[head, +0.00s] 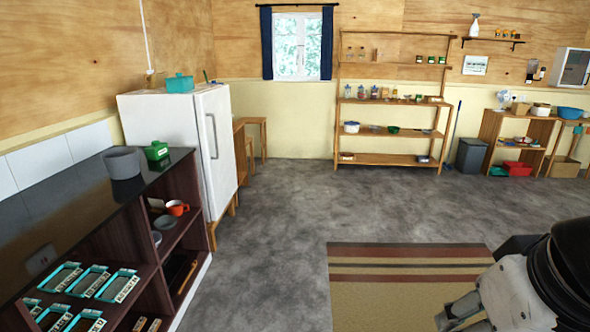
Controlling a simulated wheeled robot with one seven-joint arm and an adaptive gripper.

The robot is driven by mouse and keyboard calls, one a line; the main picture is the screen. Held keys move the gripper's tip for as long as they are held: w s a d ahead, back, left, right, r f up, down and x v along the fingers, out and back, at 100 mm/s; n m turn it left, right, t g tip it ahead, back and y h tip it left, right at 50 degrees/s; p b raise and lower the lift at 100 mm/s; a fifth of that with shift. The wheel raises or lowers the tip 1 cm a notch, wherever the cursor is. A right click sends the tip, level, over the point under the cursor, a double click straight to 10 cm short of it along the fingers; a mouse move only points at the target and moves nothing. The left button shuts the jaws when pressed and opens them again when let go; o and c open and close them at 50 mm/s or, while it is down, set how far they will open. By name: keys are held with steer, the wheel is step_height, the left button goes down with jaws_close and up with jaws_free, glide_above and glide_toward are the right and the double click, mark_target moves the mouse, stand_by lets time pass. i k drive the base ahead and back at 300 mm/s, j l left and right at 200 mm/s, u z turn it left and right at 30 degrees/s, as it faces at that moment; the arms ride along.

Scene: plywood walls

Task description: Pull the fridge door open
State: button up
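The white fridge (216,146) stands at the left against the wall, beyond the dark counter. Part of my arm shows at the bottom right corner, well apart from the fridge. A grey metal piece at its lower left end looks like part of my gripper (460,311). It is cut off by the frame, so I cannot see whether the fingers are open or shut.
A dark counter (60,205) with open shelves runs along the left, in front of the fridge. A striped rug (400,280) lies ahead of my arm. Grey floor (285,205) is clear between fridge and rug.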

mark_target(219, 171)
steer(key=i, duration=2.45)
steer(key=i+l+u, duration=0.15)
steer(key=i, duration=0.5)
steer(key=i+l, duration=0.1)
steer(key=i, duration=0.5)
steer(key=i+l+u, duration=0.1)
steer(key=i+u, duration=0.15)
steer(key=i+l+u, duration=0.2)
steer(key=i, duration=0.3)
